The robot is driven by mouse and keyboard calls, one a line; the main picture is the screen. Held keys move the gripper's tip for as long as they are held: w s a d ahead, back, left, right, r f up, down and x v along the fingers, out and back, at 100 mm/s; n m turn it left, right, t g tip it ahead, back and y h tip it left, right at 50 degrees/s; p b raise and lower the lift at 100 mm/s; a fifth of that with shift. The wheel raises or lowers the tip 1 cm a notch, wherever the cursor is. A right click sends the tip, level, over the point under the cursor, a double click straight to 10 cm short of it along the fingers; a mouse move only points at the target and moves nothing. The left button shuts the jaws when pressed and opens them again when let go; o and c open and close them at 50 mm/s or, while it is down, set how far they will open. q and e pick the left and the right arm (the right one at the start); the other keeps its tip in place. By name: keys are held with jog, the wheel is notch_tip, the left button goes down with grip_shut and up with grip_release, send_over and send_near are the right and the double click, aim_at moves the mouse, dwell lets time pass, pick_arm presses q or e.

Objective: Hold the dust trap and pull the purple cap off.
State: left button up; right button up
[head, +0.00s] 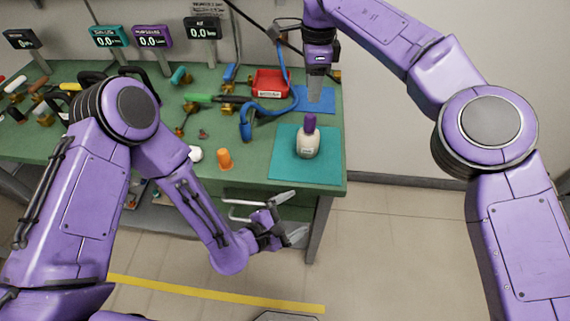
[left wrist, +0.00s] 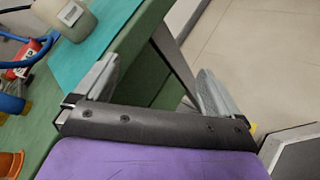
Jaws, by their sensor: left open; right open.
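The dust trap (head: 307,143) is a pale bottle standing upright on a teal mat (head: 282,167) near the bench's right end. Its purple cap (head: 310,123) is on top. In the left wrist view the lower part of the dust trap (left wrist: 68,18) shows at the top left; its cap is out of frame. My left gripper (head: 298,216) is open and empty, in front of the bench edge and below the dust trap; its fingers also show in the left wrist view (left wrist: 155,85). My right gripper (head: 317,88) is open and points down, behind and above the cap, apart from it.
The green bench (head: 255,170) ends just right of the mat. An orange cone-like piece (head: 225,158) and a white round piece (head: 195,154) stand left of it. The floor on the right is clear.

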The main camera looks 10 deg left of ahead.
pick_arm(q)
jog(key=w+d+r+n+t, duration=0.1)
jog(key=w+r+n+t, duration=0.1)
jog(key=w+r+n, duration=0.15)
jog(key=n+t+y, duration=0.1)
jog(key=n+t, duration=0.2)
jog(key=n, duration=0.4)
send_near(302, 146)
jog(key=shift+w+d+f, duration=0.25)
jog(key=shift+w+d, duration=0.15)
jog(key=shift+d, duration=0.15)
jog(key=shift+w+r+n+t, duration=0.1)
jog(key=shift+w+n+t, duration=0.15)
jog(key=shift+w+t, duration=0.1)
jog(key=x, duration=1)
jog(key=c, duration=1.7)
